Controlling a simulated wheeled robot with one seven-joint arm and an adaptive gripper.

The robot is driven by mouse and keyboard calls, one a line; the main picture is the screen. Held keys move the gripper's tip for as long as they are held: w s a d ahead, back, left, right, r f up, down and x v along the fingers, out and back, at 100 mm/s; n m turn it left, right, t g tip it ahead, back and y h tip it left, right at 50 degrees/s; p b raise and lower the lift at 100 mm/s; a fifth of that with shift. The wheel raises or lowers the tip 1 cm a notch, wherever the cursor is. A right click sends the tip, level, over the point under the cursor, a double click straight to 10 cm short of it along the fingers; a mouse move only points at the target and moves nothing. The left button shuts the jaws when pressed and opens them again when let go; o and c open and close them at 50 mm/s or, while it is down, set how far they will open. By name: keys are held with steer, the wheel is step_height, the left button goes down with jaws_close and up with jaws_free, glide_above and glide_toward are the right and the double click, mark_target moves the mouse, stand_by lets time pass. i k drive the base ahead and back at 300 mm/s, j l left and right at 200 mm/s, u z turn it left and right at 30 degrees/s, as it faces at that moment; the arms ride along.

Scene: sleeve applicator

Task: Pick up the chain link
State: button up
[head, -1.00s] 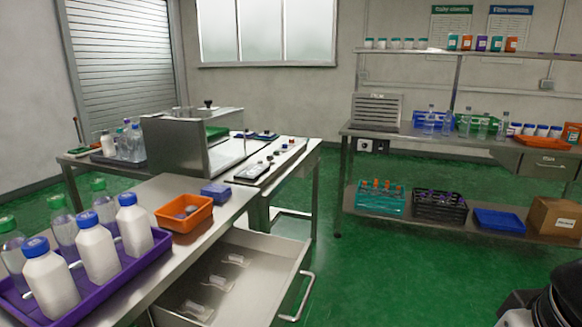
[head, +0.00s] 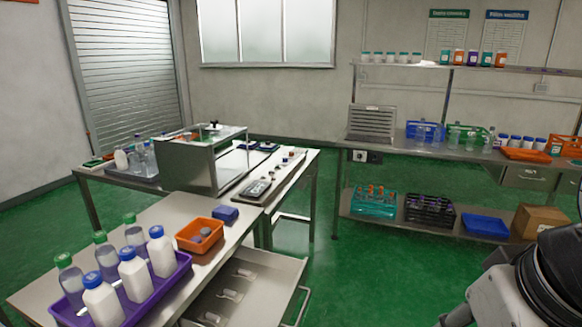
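I cannot pick out a chain link for certain in the head view. Several small items (head: 285,160) lie on the right strip of the steel table beside the boxy machine (head: 200,155), too small to name. An open drawer (head: 262,300) under the near bench holds a few small pale pieces (head: 230,294), whose kind I cannot tell. An orange bin (head: 186,243) on the near bench holds small grey pieces (head: 203,236), also unclear. Part of my arm shows at the lower right, far from these things. My gripper is out of view.
A purple tray (head: 181,272) of several bottles and a blue box (head: 224,215) stand on the near bench. A flat dark device (head: 255,190) lies on the steel table. A shelved workbench (head: 400,151) stands at the back right. Green floor (head: 375,270) is clear between.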

mark_target(234, 295)
steer(key=u, duration=0.75)
